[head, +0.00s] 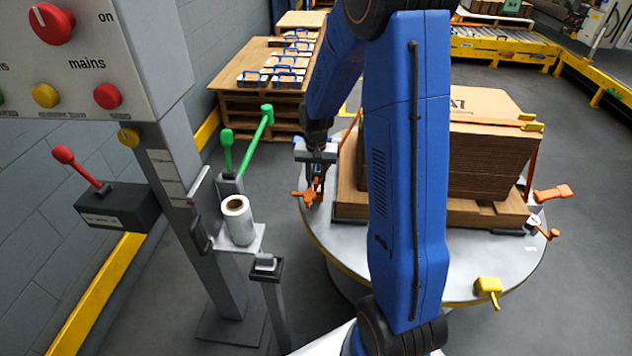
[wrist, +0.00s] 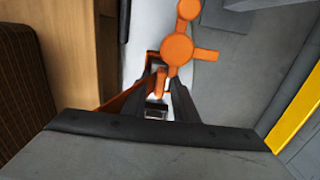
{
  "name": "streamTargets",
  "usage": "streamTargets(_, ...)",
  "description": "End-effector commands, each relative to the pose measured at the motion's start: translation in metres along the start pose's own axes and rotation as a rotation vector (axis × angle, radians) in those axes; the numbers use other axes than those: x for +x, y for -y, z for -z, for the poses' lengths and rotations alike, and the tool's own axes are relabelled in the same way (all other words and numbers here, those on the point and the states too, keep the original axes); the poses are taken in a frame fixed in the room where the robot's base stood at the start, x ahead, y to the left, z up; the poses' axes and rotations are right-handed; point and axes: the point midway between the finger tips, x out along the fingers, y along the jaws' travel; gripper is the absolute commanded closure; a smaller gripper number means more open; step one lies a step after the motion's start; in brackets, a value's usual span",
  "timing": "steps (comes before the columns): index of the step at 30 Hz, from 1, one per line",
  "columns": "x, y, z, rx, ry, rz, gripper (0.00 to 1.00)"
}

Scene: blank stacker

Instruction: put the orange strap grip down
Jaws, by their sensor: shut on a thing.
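The orange strap grip (head: 309,194) is at the left edge of the round grey table (head: 322,239) in the head view. In the wrist view the orange strap grip (wrist: 177,50) shows as a round hub with short arms, just beyond the fingertips. My gripper (head: 315,180) points down over it, and its two dark fingers (wrist: 162,85) are closed around an orange part of it. An orange strap (wrist: 125,103) runs from there to the left. I cannot tell whether the grip touches the table.
A strapped stack of brown cardboard (head: 480,160) stands on a wooden pallet (head: 350,204) right of my gripper. More orange handles (head: 553,193) and a yellow handle (head: 488,287) sit around the table rim. A control post with a white roll (head: 238,220) stands at left.

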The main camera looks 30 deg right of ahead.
Motion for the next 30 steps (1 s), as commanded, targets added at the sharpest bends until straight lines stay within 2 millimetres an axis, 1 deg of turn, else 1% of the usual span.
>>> streamTargets(2,0.002,0.0,0.0,0.0,0.001,0.0,1.0)
streamTargets(3,0.002,0.0,0.0,0.0,0.0,0.0,0.69)
streamTargets(5,0.002,0.0,0.0,0.0,0.0,0.0,0.55)
streamTargets(14,0.001,0.0,0.0,0.0,0.0,0.0,0.55)
streamTargets(17,-0.003,0.0,0.0,0.0,-0.001,0.001,0.55)
streamTargets(20,-0.015,0.001,0.001,0.0,-0.004,0.002,0.55)
streamTargets(23,-0.032,0.0,0.001,0.0,-0.004,0.002,0.55)
streamTargets(30,-0.079,0.0,0.001,0.0,-0.003,0.001,0.55)
